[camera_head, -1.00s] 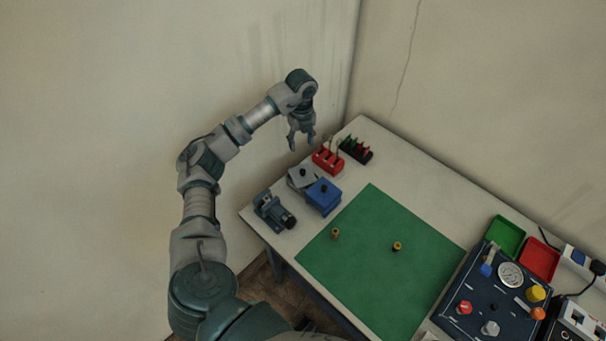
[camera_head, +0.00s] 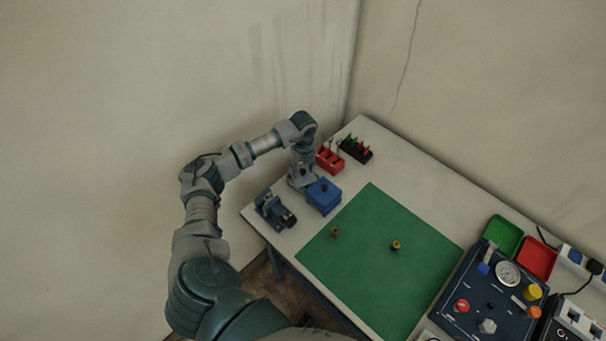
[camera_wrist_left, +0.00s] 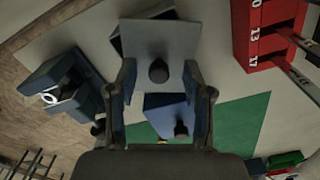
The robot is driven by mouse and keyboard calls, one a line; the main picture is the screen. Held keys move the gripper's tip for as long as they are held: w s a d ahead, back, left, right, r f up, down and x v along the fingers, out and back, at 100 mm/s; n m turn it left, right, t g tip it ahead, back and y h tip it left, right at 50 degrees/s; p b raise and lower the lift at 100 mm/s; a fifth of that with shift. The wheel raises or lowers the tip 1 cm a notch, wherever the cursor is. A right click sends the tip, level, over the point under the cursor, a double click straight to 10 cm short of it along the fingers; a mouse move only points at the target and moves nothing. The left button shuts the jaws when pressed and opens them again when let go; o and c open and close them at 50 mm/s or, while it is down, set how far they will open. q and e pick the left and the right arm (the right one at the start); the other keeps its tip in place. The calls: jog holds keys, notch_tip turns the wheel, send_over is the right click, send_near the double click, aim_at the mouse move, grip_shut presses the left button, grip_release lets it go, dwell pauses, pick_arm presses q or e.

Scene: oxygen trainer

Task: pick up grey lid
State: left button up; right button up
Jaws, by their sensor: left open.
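The grey lid (camera_wrist_left: 158,38) is a flat square plate with a dark round knob (camera_wrist_left: 158,71), seen in the left wrist view. In the head view the lid (camera_head: 294,184) is largely hidden behind my left gripper (camera_head: 302,172), left of the blue box. My left gripper (camera_wrist_left: 159,70) is open over the lid, with one finger on each side of the knob. I cannot tell whether the fingers touch it. My right gripper is not in view.
The blue box (camera_head: 323,196) stands close to the lid. A blue-grey clamp-like device (camera_head: 275,211) is at the table's left edge. The red holder (camera_head: 329,160) stands behind. The green mat (camera_head: 375,265) is mostly clear, with two small brass-coloured parts.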

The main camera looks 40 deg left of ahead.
pick_arm(q)
jog(key=shift+a, duration=0.1)
grip_shut()
